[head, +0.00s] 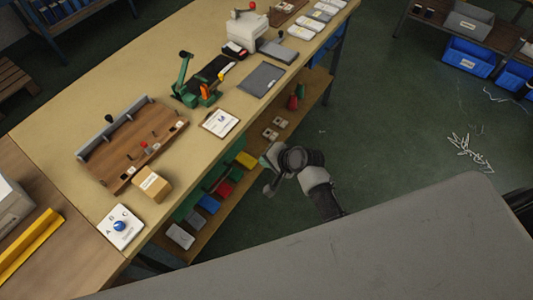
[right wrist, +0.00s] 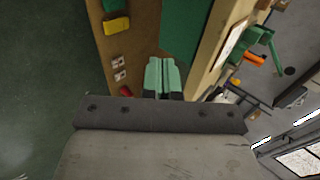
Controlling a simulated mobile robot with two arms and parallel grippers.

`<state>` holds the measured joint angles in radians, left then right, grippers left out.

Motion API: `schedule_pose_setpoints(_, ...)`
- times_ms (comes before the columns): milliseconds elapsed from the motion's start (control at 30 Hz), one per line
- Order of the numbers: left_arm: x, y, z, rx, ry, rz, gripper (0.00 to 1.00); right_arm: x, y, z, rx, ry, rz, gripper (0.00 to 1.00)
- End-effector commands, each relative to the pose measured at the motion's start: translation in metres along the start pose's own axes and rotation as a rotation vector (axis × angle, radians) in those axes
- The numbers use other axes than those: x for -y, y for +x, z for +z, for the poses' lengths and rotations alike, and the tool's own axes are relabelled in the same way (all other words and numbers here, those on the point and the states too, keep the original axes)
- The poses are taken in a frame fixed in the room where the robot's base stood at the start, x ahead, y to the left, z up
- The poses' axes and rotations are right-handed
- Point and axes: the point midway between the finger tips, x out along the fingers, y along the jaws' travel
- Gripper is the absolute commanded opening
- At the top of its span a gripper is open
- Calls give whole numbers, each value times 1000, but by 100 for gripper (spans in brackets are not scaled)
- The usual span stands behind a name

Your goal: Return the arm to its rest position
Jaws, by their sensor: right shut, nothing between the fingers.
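My right gripper (right wrist: 163,72) shows in the right wrist view with its two green fingers pressed together and nothing between them. In the head view the right gripper (head: 269,172) is at the end of my grey arm, off the front edge of the workbench (head: 75,112). It hangs over the floor side, near the bench's lower shelf, and appears apart from everything. My left gripper is not in view.
On the bench are a wooden sock board fixture (head: 130,150), a green clamp device (head: 188,85), a cardboard box (head: 152,184) and a control box with a blue knob (head: 119,227). Green floor (head: 400,130) lies open to the right.

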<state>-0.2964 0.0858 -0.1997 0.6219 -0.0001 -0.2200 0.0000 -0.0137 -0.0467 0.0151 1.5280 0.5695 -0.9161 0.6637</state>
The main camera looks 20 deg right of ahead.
Motion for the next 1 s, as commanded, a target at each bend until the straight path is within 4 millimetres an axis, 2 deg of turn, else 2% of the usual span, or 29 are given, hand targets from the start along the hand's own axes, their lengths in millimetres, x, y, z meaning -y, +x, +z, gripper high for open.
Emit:
schedule_pose_setpoints(267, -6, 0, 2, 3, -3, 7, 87, -1, -4, 0, 0, -1, 2, 0)
schedule_pose_setpoints(367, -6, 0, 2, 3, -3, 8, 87, -17, 2, 3, -4, -22, 33, 0)
schedule_pose_setpoints(433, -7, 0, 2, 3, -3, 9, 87, -45, 11, 9, -9, -59, 86, 0)
schedule_pose_setpoints(467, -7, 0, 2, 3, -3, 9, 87, -61, 15, 13, -11, -82, 114, 0)
schedule_pose_setpoints(567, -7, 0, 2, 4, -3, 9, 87, -128, 28, 30, -10, -197, 234, 0)
schedule_pose_setpoints(600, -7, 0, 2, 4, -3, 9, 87, -158, 31, 39, -3, -253, 287, 0)
schedule_pose_setpoints(667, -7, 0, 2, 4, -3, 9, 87, -202, 32, 52, 12, -345, 361, 0)
schedule_pose_setpoints(700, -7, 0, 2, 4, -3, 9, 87, -232, 30, 63, 28, -407, 408, 0)
schedule_pose_setpoints(767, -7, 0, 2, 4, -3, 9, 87, -275, 24, 78, 59, -507, 474, 0)
schedule_pose_setpoints(800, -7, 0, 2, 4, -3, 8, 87, -303, 18, 89, 84, -574, 514, 0)
schedule_pose_setpoints(900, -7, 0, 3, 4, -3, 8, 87, -368, -4, 117, 160, -741, 597, 0)
schedule_pose_setpoints(1000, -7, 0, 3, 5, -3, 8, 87, -419, -28, 141, 243, -888, 652, 0)
